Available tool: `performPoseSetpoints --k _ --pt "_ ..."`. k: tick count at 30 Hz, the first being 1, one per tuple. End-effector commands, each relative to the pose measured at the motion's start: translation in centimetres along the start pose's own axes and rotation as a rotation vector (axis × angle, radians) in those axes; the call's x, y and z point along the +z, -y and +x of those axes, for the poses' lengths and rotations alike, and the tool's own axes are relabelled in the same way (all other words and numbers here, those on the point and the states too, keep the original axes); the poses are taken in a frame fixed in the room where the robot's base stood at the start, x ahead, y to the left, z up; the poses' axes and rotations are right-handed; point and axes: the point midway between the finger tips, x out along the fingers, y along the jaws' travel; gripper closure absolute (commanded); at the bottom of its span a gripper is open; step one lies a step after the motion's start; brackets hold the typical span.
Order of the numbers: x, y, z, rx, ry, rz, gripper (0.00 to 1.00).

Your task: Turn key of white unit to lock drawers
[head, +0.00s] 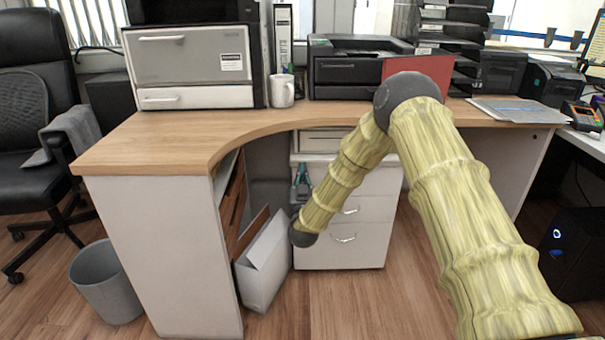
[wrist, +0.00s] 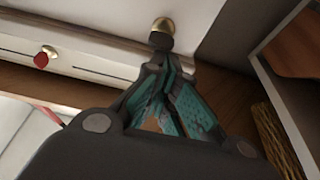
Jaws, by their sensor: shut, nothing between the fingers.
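The white drawer unit (head: 345,235) stands under the wooden counter, with silver handles on its drawers. Its pale front also shows in the wrist view (wrist: 95,45). My gripper (head: 301,178) is at the unit's upper left, partly hidden by my arm. In the wrist view my gripper (wrist: 160,44) is shut and empty, its dark tips in front of a round brass piece (wrist: 162,25). I cannot tell whether they touch it. A small red knob-like piece with a brass collar (wrist: 41,58) sits on the pale front, left of the tips. I cannot tell which piece is the key.
The counter top (head: 190,139) overhangs the unit. A white box file (head: 266,262) leans on the floor left of the unit, close below my gripper. A grey bin (head: 104,283) stands further left. The floor in front of the unit is mostly clear.

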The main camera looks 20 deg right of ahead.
Motion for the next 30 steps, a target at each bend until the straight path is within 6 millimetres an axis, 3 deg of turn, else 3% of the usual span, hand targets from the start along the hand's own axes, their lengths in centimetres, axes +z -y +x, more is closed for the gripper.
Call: performPoseSetpoints --k 30 --pt "0.55 0.23 -0.19 -0.027 -0.001 -0.076 1.00"
